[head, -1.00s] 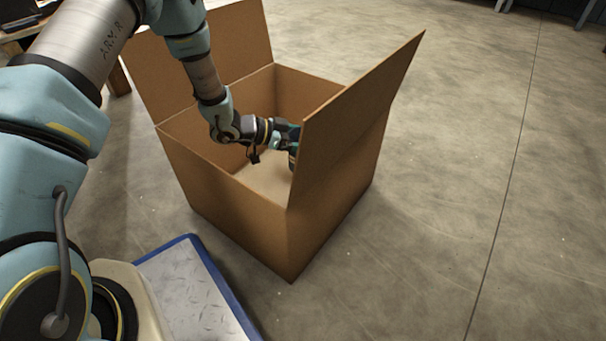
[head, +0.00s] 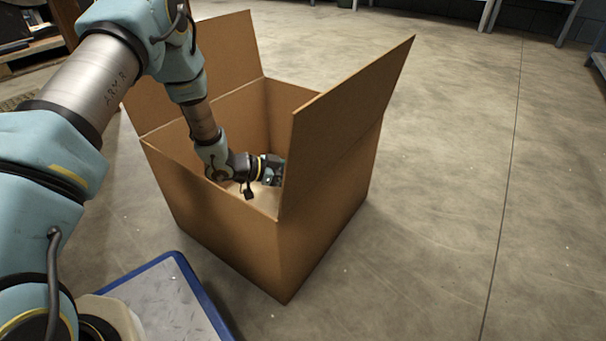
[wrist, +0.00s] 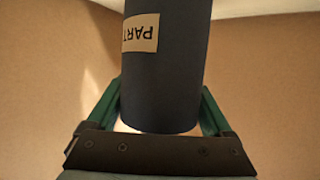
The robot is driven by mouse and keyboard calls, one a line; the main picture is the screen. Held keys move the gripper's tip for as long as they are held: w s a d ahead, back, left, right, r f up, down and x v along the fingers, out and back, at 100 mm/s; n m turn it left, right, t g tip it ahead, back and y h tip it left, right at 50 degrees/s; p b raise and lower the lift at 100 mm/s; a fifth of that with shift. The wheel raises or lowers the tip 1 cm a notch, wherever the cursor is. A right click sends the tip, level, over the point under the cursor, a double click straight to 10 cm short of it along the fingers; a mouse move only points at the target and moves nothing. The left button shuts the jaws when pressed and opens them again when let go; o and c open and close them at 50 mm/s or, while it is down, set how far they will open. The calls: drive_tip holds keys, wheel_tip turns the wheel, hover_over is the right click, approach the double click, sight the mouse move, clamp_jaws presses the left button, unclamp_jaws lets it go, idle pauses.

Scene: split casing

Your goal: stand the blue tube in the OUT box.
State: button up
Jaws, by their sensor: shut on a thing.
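The cardboard box (head: 225,228) stands on the floor with its flaps up; no OUT marking shows on the sides in view. My gripper (head: 274,170) reaches down inside it, partly hidden by the right flap. In the wrist view my gripper (wrist: 160,100) has its green fingers on both sides of the dark blue tube (wrist: 165,70) and is shut on it. The tube has a tan PART label, upside down in the picture, and runs out of the top edge. The head view does not clearly show the tube, and whether it touches the box floor cannot be told.
The right flap (head: 345,120) stands tall beside my gripper, and the back left flap (head: 205,65) rises behind my arm. A blue-edged platform (head: 165,300) lies at the front left. The concrete floor (head: 450,180) at the right is clear.

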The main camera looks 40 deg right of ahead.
drive_tip(key=shift+f, duration=0.3)
drive_tip(key=o, duration=1.2)
drive_tip(key=shift+c, duration=0.2)
drive_tip(key=shift+r, duration=0.3)
drive_tip(key=p+v, duration=0.4)
drive_tip(key=v, duration=0.3)
drive_tip(key=shift+a+r+p, duration=0.25)
drive_tip(key=shift+r+p, duration=0.05)
drive_tip(key=shift+w, duration=0.1)
